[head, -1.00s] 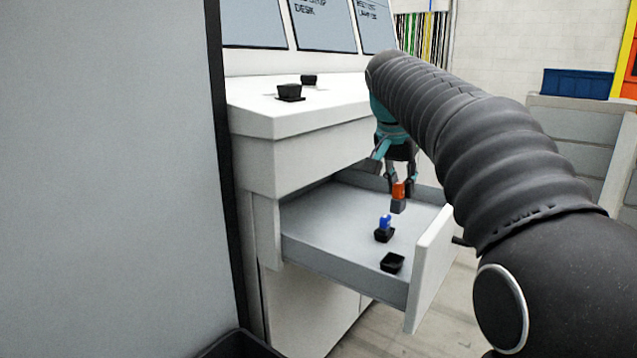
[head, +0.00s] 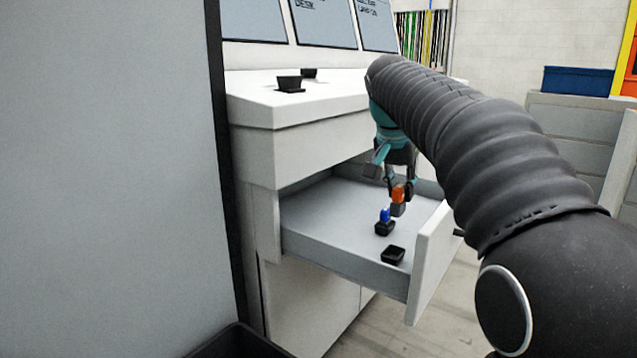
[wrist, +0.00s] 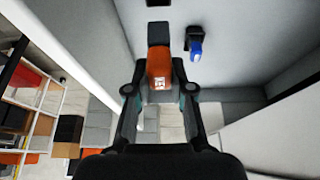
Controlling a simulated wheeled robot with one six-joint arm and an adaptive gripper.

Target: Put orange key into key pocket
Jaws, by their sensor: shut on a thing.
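The orange key (head: 398,195) is held by my gripper (head: 396,182) above the open drawer (head: 325,215). In the wrist view my gripper (wrist: 159,75) is shut on the orange key (wrist: 160,68), with the key's grey end pointing away. An empty black pocket (head: 393,255) sits on the drawer floor near its front; a dark edge (wrist: 157,2) at the top of the wrist view may be this pocket. The held key is clear of the drawer floor.
A blue key (head: 385,215) stands in another black pocket (head: 385,229) close to the held key. The drawer's front panel (head: 432,262) rises at the right. Two black pockets (head: 290,84) sit on the white desk top (head: 270,108).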

